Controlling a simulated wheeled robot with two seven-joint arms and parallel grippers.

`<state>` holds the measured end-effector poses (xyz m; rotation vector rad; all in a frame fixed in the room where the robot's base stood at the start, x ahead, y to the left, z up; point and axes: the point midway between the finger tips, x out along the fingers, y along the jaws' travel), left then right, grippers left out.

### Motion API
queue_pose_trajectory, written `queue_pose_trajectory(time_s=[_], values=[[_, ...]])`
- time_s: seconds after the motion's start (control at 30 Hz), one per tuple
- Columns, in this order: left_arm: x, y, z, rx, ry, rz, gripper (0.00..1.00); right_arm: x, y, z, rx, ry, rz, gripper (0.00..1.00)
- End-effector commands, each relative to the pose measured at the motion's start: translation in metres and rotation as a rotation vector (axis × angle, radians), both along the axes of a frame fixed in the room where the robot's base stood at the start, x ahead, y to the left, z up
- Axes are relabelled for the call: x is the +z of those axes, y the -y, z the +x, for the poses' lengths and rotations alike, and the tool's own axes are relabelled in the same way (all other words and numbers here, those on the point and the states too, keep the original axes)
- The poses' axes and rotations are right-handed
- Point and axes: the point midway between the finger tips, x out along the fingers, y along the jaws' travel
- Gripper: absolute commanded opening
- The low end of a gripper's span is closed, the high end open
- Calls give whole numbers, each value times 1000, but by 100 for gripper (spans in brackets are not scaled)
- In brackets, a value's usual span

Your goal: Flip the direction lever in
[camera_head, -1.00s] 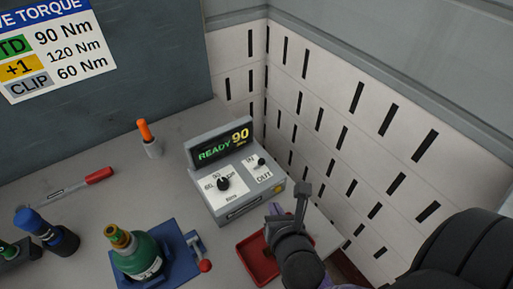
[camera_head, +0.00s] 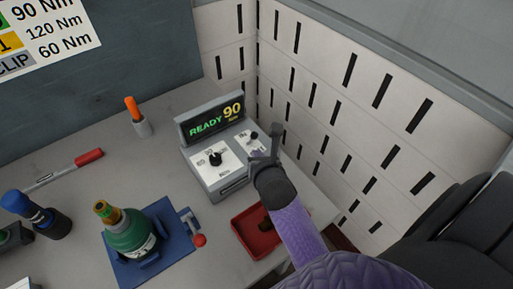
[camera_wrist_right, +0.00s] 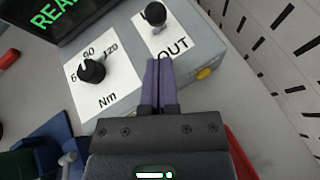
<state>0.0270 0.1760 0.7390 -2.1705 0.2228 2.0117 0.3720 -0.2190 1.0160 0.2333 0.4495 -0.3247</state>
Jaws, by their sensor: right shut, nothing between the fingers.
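The direction lever (camera_head: 253,135) is a small black knob on a white plate on the grey control box (camera_head: 228,178). It also shows at the top of the right wrist view (camera_wrist_right: 155,14), above the printed word OUT; the IN print is hidden there. My right gripper (camera_head: 265,157) is over the right side of the box, partly covering the plate in the head view. In the right wrist view its purple fingers (camera_wrist_right: 160,65) are together and empty, pointing at the plate just short of the lever. They look apart from the lever. My left gripper is not in view.
The box's display reads READY 90, and a black torque dial (camera_wrist_right: 91,70) sits left of the lever. A red tray (camera_head: 243,233) lies below my right gripper. A slotted white wall (camera_head: 340,110) closes the right.

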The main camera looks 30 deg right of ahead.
Motion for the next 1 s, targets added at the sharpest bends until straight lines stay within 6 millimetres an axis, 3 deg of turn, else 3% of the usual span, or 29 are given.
queue_pose_trajectory(time_s=[0.2, 0.57, 1.0], values=[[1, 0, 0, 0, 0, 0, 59, 8, 8, 19, 1, -1, 0, 0], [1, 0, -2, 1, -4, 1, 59, 9, 9, 21, 2, -2, 0, 0], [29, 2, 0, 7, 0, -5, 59, 15, 9, 21, 1, -72, -6, 0]])
